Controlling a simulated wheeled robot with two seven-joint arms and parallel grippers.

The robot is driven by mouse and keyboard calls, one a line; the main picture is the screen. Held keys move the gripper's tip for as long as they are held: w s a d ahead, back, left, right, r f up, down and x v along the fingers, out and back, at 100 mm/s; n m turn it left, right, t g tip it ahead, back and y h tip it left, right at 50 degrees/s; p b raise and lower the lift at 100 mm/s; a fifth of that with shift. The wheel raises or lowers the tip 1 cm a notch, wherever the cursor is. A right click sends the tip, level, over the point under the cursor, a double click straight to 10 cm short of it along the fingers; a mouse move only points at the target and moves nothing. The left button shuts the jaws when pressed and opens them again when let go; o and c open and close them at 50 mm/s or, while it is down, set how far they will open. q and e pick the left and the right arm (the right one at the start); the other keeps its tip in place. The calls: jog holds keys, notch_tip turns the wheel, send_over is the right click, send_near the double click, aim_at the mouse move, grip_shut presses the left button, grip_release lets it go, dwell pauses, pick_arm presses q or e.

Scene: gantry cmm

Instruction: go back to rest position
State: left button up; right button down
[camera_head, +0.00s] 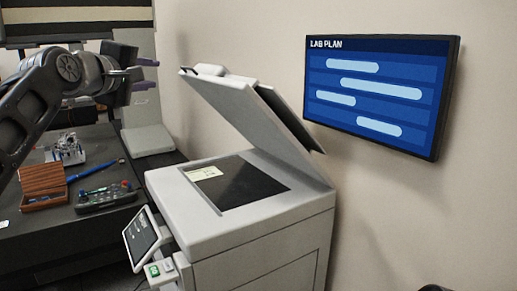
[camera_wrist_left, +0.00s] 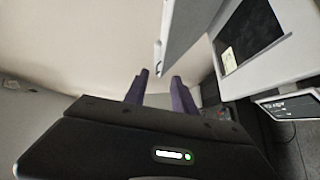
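My left arm comes in from the left in the head view, raised over the dark table. My left gripper (camera_head: 147,74) points right, with its two purple fingers apart and nothing between them. In the left wrist view the fingers (camera_wrist_left: 160,92) also stand apart and empty, with the copier lid beyond them. My right gripper does not show in either view.
A copier (camera_head: 245,222) stands with its lid (camera_head: 250,112) raised; a paper slip (camera_head: 204,173) lies on its glass. A screen (camera_head: 380,92) hangs on the wall.

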pick_arm(q)
jog(key=w+d+f+m+g, duration=0.1)
jog(key=w+d+f+m, duration=0.25)
jog(key=f, duration=0.65)
jog(key=w+d+f+m, duration=0.3)
jog(key=w+d+f, duration=0.15)
jog(key=f, duration=0.55)
jog(key=s+d+f+m+g, duration=0.2)
jog(key=d+f, duration=0.1)
jog(key=f, duration=1.3)
jog(key=s+d+f+m+g, duration=0.2)
jog(key=f+g, duration=0.1)
jog(key=f, duration=1.3)
jog(key=s+d+f+m+g, duration=0.1)
jog(key=s+f+g, duration=0.1)
jog(key=s+f, duration=0.75)
jog(key=s+d+f+g, duration=0.15)
jog(key=s+f, duration=0.45)
jog(key=f, duration=0.6)
jog(key=s+f+g, duration=0.3)
jog(key=s+f, duration=0.3)
jog(key=s, duration=0.7)
jog(key=s+f+g, duration=0.3)
jog(key=s+f, duration=0.4)
jog(key=s, duration=0.7)
jog(key=shift+f+h+b, duration=0.15)
jog(key=shift+h+b, duration=0.15)
jog(key=shift+b, duration=0.05)
